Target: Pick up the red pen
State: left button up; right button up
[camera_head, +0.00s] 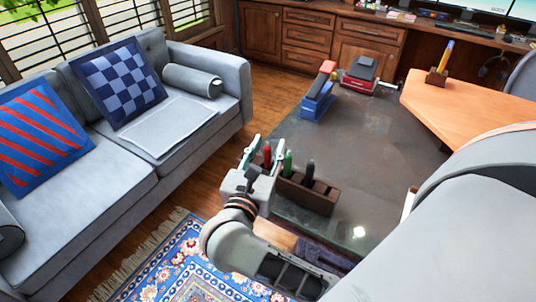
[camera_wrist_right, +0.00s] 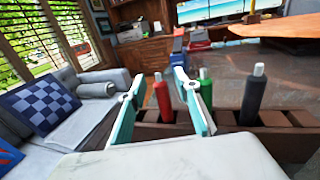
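The red pen (camera_head: 267,156) stands upright in a brown wooden pen holder (camera_head: 318,193) on the dark table, beside a green pen (camera_head: 288,162) and a black pen (camera_head: 309,170). My right gripper (camera_head: 264,156) is open at the holder's left end. In the head view, its fingers are either side of the red pen. In the right wrist view, the red pen (camera_wrist_right: 162,98) shows between the two teal-edged fingers, with gaps on both sides. The green pen (camera_wrist_right: 205,88) is partly behind the right finger. My left gripper is not in view.
The dark table top (camera_head: 375,160) has clear room right of the holder. A blue and red stapler (camera_head: 319,92) and a red and dark device (camera_head: 369,73) stand at its far end. A grey sofa (camera_head: 135,170) is to the left, an orange-brown desk (camera_head: 465,105) to the right.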

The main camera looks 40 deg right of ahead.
jog(key=shift+s+a, duration=0.1)
grip_shut()
jog(key=shift+r, duration=0.1)
